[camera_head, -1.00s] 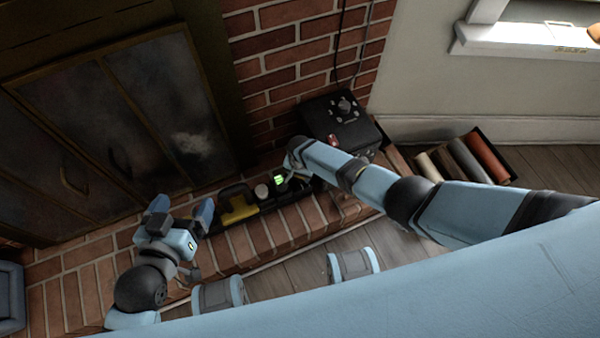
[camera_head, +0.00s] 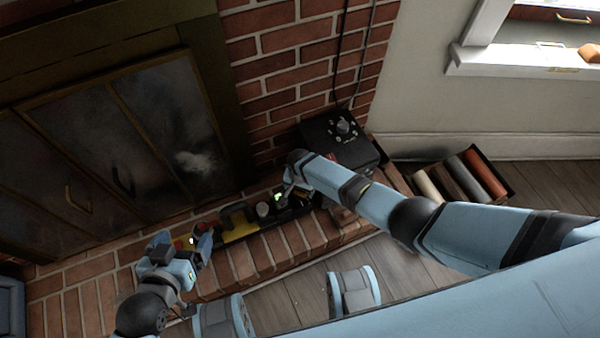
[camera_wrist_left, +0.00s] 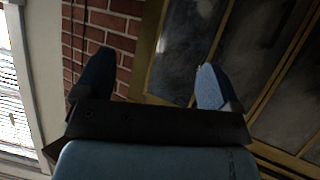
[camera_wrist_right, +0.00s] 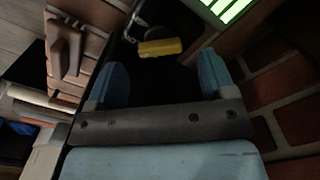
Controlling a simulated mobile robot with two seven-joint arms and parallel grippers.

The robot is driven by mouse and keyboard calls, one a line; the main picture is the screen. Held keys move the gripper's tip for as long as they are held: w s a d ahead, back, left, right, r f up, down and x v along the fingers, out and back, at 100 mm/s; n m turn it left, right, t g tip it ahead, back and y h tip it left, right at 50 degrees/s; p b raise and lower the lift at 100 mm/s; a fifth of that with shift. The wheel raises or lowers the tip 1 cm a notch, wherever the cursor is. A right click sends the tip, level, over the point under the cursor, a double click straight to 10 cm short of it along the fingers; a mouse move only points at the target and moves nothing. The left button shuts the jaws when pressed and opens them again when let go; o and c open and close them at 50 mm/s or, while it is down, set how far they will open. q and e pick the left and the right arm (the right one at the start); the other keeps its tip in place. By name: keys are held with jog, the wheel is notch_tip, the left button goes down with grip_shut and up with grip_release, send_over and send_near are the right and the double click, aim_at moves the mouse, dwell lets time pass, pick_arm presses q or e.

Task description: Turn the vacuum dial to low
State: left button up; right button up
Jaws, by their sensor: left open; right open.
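A black box (camera_head: 322,133) stands at the brick corner, with a round grey dial (camera_head: 343,126) ringed by small pale marks on its top. I cannot read the marks or the dial's setting. My right gripper (camera_head: 284,192) is low over the tray on the hearth, left of and below the box, apart from the dial. Its two blue fingers are spread and empty in the right wrist view (camera_wrist_right: 160,80). My left gripper (camera_head: 183,238) is over the hearth at the lower left. It is open and empty in the left wrist view (camera_wrist_left: 152,80), away from the dial.
A dark tray on the hearth holds a yellow item (camera_head: 240,231), a pale-topped cylinder (camera_head: 262,209) and a green-lit display (camera_wrist_right: 228,6). A box of rolls (camera_head: 465,178) lies on the floor at right. Fireplace doors (camera_head: 110,150) stand behind the hearth.

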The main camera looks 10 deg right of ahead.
aim_at(300, 193)
pick_arm(q)
jog(key=p, duration=0.2)
jog(key=r+p, duration=0.1)
jog(key=p, duration=0.1)
jog(key=shift+a+r+y, duration=0.2)
jog(key=shift+a+y, duration=0.1)
jog(key=shift+a, duration=0.05)
pick_arm(e)
notch_tip(300, 193, up, 11)
jog(key=shift+f, duration=0.15)
